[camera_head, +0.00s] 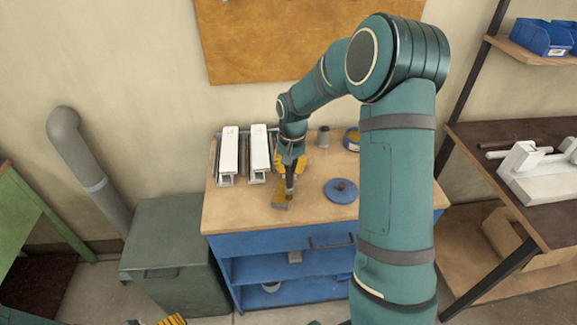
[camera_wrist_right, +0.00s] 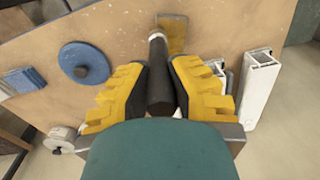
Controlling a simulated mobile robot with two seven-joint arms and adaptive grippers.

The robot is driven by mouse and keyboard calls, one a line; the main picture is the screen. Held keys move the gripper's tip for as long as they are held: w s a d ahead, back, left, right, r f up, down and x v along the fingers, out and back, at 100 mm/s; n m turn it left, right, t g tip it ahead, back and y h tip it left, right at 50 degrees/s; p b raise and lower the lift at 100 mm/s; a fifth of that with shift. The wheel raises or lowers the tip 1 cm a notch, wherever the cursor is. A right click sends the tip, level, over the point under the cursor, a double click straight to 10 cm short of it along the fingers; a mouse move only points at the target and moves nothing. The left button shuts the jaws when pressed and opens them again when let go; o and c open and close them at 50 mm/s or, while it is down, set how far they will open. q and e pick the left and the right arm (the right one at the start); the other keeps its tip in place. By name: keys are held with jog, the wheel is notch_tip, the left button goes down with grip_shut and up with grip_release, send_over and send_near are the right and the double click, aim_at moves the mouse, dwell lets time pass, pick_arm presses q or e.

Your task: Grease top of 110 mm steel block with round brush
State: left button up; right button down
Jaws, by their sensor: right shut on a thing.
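My right gripper (camera_head: 290,163) has its yellow fingers over the middle of the workbench. In the right wrist view, the gripper (camera_wrist_right: 158,92) is shut on a dark round handle (camera_wrist_right: 159,75), apparently the round brush's. A pale collar shows at the handle's far end. A small tan piece (camera_head: 280,201) shows just below it, also in the wrist view (camera_wrist_right: 173,35); I cannot tell whether it is bristles or a separate thing on the bench. I cannot pick out the 110 mm steel block for sure. Yellow parts (camera_head: 172,320) at the bottom edge look like my left gripper, mostly cut off.
The wooden-topped blue workbench (camera_head: 240,217) holds white profiles (camera_head: 229,150) at back left, a round blue lid (camera_head: 341,190), a grey cylinder (camera_head: 323,137) and a blue tin (camera_head: 352,139). A grey-green bin (camera_head: 165,240) stands left. A dark-topped bench (camera_head: 510,131) is right.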

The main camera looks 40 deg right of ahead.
notch_tip(320, 180, up, 2)
jog(key=shift+w+r+p, duration=0.15)
jog(key=shift+r+p, duration=0.05)
jog(key=shift+p, duration=0.1)
jog(key=shift+w+a+r+p, duration=0.15)
jog(key=shift+w+r+p, duration=0.05)
jog(key=shift+r+p, duration=0.45)
notch_tip(320, 180, up, 2)
jog(key=shift+s+r+p, duration=0.15)
jog(key=shift+r+p, duration=0.1)
jog(key=shift+p, duration=0.45)
jog(key=shift+r+p, duration=0.55)
jog(key=shift+r, duration=0.25)
jog(key=shift+f, duration=0.15)
